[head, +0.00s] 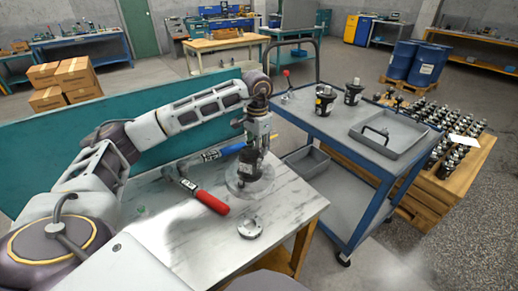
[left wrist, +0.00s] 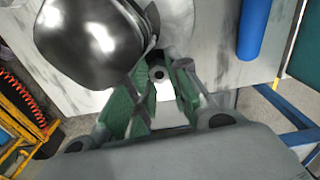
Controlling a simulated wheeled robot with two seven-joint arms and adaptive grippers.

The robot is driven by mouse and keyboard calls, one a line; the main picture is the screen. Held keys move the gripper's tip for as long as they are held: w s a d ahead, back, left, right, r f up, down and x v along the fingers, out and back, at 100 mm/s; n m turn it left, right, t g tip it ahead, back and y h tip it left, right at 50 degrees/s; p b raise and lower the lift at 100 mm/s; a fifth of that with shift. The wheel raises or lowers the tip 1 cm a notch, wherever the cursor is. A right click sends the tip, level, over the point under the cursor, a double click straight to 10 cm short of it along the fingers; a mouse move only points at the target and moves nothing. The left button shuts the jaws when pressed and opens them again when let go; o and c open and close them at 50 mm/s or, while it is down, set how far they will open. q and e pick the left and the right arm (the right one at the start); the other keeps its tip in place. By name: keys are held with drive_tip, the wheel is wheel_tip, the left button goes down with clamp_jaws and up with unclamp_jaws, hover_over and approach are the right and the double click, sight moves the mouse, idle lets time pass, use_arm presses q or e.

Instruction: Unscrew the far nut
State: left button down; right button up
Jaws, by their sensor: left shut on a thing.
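The black hydraulic motor (head: 248,163) stands on the marble-topped table, on a round clear or shiny base (head: 240,188). In the left wrist view its dark glossy rounded body (left wrist: 95,40) fills the upper left. My left gripper (head: 262,150) reaches down at the motor's far side from above. In the left wrist view its green-padded fingers (left wrist: 160,85) are shut on a small round grey nut (left wrist: 158,73) with a dark centre hole. The nut is hidden in the head view. My right gripper is not in view.
A red-handled tool (head: 211,201) and a blue-handled tool (head: 222,152) lie on the table (head: 180,240). A round metal flange (head: 250,228) lies near its front. A blue cart (head: 345,133) at the right carries black motors (head: 325,99) and a grey tray (head: 410,143).

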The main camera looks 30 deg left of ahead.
use_arm(q)
drive_tip(key=shift+s+a+f, duration=0.15)
drive_tip(key=shift+s+f, duration=0.05)
drive_tip(key=shift+n+p, duration=0.45)
drive_tip(key=shift+n, duration=2.35)
drive_tip(key=c, duration=1.7)
unclamp_jaws()
drive_tip(key=shift+o, duration=0.7)
drive_tip(key=shift+s+a+r, duration=0.1)
drive_tip(key=shift+s+r, duration=0.05)
drive_tip(key=shift+s, duration=0.05)
drive_tip(key=shift+w+d+r, duration=0.15)
drive_tip(key=shift+w+d, duration=0.15)
drive_tip(key=shift+w, duration=0.1)
drive_tip(key=shift+m+b, duration=0.35)
drive_tip(key=shift+m, duration=2.45)
drive_tip(key=shift+s+a+f, duration=0.1)
drive_tip(key=shift+s+f, duration=0.05)
drive_tip(key=shift+f, duration=0.1)
